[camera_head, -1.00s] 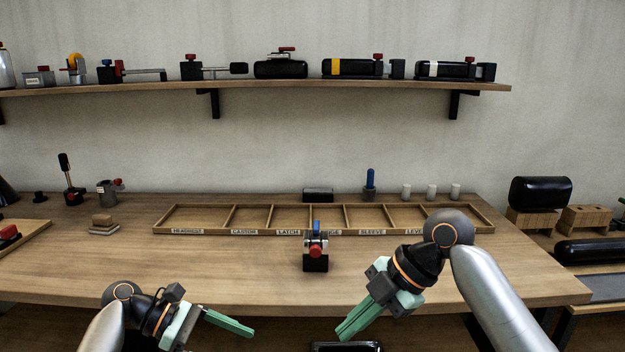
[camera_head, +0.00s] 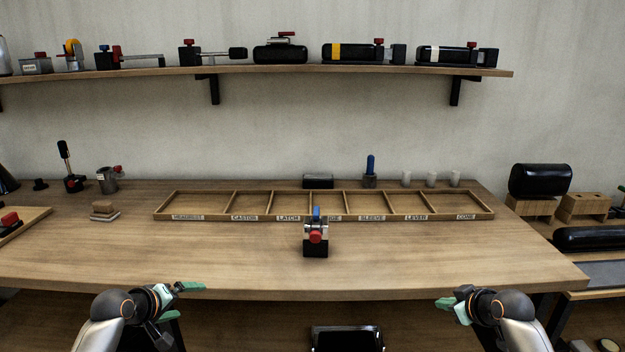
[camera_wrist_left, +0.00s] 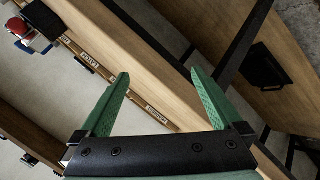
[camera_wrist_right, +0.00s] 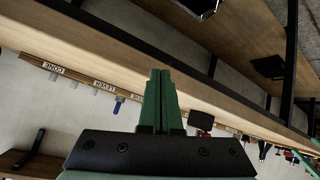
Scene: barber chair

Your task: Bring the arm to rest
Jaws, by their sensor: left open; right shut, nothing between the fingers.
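My left gripper (camera_head: 190,287) is low at the left, by the front edge of the workbench (camera_head: 240,262). In the left wrist view its green fingers (camera_wrist_left: 160,92) are spread apart with nothing between them. My right gripper (camera_head: 445,302) is low at the right, by the same front edge. In the right wrist view its green fingers (camera_wrist_right: 161,85) are pressed together and empty. Both grippers are apart from every object on the bench.
A black block with red knob and blue top (camera_head: 316,240) stands mid-bench, before a labelled, divided wooden tray (camera_head: 260,219). A wall shelf (camera_head: 150,72) holds several parts. A dark flat object (camera_head: 346,338) lies below the bench front. The bench front is mostly clear.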

